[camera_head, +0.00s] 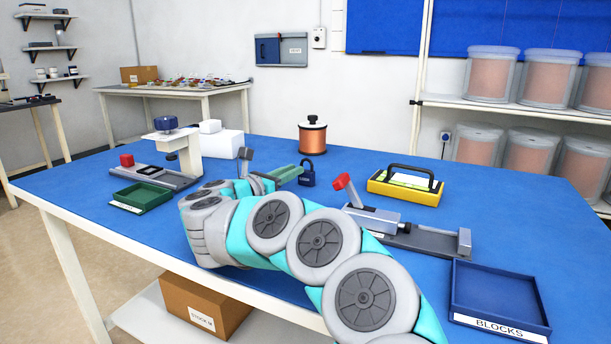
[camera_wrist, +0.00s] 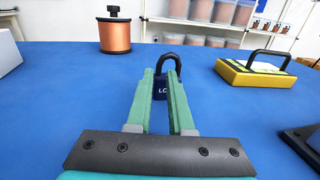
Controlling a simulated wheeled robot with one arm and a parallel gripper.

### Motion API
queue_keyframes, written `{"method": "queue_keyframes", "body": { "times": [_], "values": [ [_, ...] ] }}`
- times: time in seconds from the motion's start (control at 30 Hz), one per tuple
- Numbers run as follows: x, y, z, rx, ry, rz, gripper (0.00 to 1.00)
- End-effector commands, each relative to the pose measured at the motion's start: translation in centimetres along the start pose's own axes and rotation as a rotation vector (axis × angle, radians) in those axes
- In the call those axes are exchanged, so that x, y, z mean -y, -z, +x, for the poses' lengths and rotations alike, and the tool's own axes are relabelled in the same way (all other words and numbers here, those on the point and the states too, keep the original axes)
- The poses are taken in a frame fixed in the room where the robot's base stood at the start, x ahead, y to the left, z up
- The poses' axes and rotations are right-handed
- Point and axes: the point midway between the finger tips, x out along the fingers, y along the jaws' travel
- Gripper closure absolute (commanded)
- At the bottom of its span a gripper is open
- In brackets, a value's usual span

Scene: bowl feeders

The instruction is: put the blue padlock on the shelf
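The blue padlock (camera_head: 307,179) stands upright on the blue tabletop, shackle up, right of centre at the back. In the wrist view the padlock (camera_wrist: 161,88) is straight ahead, seen between the green fingertips; the right finger hides part of its lettered front. My gripper (camera_head: 297,169) is open, low over the table, its tips close to the padlock. In the wrist view my gripper (camera_wrist: 161,74) has a gap between its fingers. I cannot tell whether the tips touch the padlock. A white shelf rack (camera_head: 510,106) stands at the right and small wall shelves (camera_head: 52,49) hang at far left.
A copper pot-like spool (camera_head: 312,138) stands behind the padlock. A yellow case (camera_head: 405,188) and a grey vise-like fixture (camera_head: 420,235) lie to the right. A blue tray (camera_head: 500,292) is at front right, a green tray (camera_head: 141,198) at left. Large bins (camera_head: 548,80) crowd the rack.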

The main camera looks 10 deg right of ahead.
Motion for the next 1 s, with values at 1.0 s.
{"method": "queue_keyframes", "body": {
  "times": [1.0],
  "values": [
    [-0.1, -0.1, 4.6, 0.001, 0.0, -0.001, 1.0]
  ]
}}
